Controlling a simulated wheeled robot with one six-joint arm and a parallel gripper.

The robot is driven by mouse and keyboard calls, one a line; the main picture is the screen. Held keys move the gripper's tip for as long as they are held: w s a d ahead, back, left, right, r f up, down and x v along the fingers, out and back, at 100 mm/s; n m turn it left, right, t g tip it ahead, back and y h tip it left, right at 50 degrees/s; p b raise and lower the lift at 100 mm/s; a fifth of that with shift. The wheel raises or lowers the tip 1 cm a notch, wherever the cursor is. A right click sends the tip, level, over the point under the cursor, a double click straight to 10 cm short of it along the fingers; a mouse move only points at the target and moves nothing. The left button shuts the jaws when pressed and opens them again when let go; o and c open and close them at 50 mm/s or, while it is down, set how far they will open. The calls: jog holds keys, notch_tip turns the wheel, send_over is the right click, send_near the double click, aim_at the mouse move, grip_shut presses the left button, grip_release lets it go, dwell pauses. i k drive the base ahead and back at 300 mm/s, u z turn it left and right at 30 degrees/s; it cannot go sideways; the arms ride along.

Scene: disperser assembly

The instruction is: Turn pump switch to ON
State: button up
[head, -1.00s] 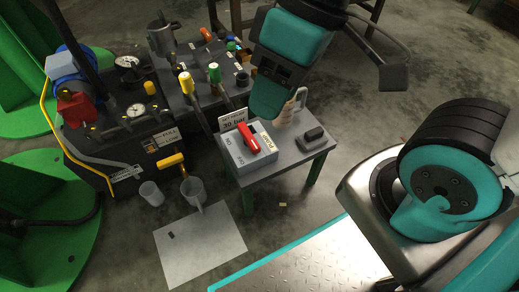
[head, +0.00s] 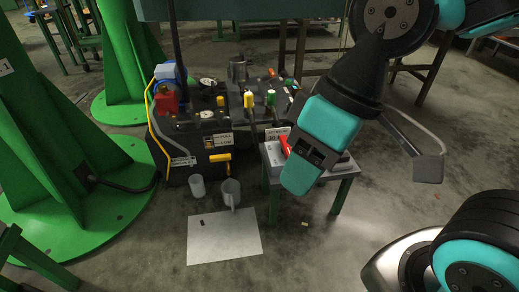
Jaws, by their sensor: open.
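The pump switch (head: 284,145) is a red lever on a grey box on a small green-legged table. Only part of it shows, because my gripper covers the box's right side, so its ON/OFF position cannot be read now. My gripper (head: 301,174), teal and dark, hangs in front of the box in the picture, just right of the red lever. It is open and holds nothing that I can see. Whether it touches the switch cannot be told. The grey switch box (head: 269,154) shows at its left edge.
The black pump unit (head: 195,140) with gauges, yellow and green handles stands left of the table (head: 273,182). Two cups (head: 197,186) (head: 231,190) and a white sheet (head: 224,237) are on the floor. Green steel stands (head: 70,200) fill the left.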

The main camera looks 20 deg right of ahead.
aim_at(287, 148)
jog(key=u, duration=1.3)
jog(key=i, duration=0.9)
jog(key=z, duration=1.65)
